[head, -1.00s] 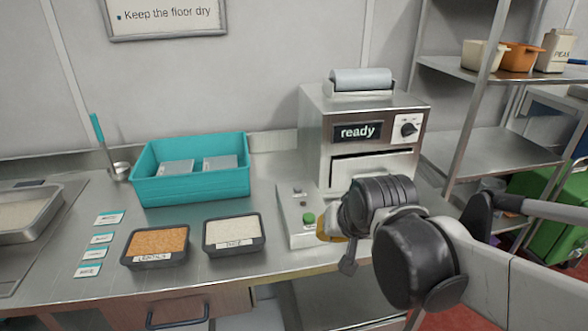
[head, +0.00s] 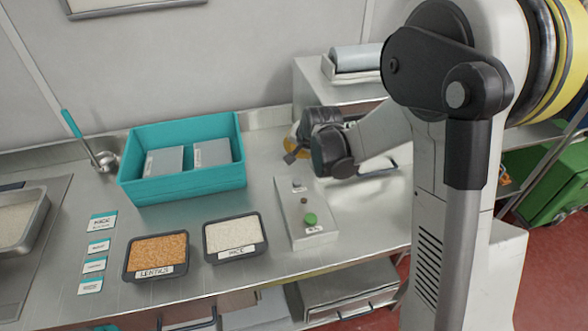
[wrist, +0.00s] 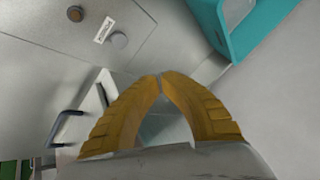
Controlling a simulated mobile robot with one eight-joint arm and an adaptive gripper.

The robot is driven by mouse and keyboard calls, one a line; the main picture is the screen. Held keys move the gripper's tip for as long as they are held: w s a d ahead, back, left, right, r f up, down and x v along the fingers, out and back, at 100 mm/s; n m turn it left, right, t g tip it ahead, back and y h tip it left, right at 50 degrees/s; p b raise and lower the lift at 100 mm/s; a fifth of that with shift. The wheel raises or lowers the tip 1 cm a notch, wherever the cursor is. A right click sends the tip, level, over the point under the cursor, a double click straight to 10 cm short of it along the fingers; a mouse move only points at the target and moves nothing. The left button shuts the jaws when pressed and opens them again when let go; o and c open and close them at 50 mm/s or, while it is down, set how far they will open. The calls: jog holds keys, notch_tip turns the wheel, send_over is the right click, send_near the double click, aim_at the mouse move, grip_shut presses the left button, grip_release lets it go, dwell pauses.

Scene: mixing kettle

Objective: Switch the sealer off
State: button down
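The sealer (head: 318,82) is a steel box at the back of the counter. My arm now hides its display and dial in the head view. A flat control panel (head: 300,228) lies in front of it with a green button (head: 310,219), a small brown knob (head: 304,200) and a grey knob (head: 297,184). My gripper (head: 291,151) is above the counter just behind the panel. In the wrist view its yellow fingertips (wrist: 160,75) meet, with nothing between them.
A teal bin (head: 185,192) with grey packs stands left of the panel. Trays of lentils (head: 156,256) and rice (head: 235,238) lie at the front, with label cards (head: 95,265) beside them.

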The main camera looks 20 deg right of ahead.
aim_at(295, 179)
jog(key=shift+s, duration=0.15)
jog(key=shift+f, duration=0.15)
notch_tip(295, 179, down, 8)
jog(key=b, duration=0.6)
jog(key=shift+f+b, duration=0.25)
jog(key=shift+b, duration=0.05)
dwell(1.1)
jog(key=shift+f+b, duration=0.4)
jog(key=shift+b, duration=0.05)
jog(key=shift+f+b, duration=0.45)
jog(key=shift+f, duration=0.05)
dwell(0.5)
jog(key=shift+r, duration=0.1)
jog(key=shift+r+p, duration=0.6)
jog(key=shift+r, duration=0.25)
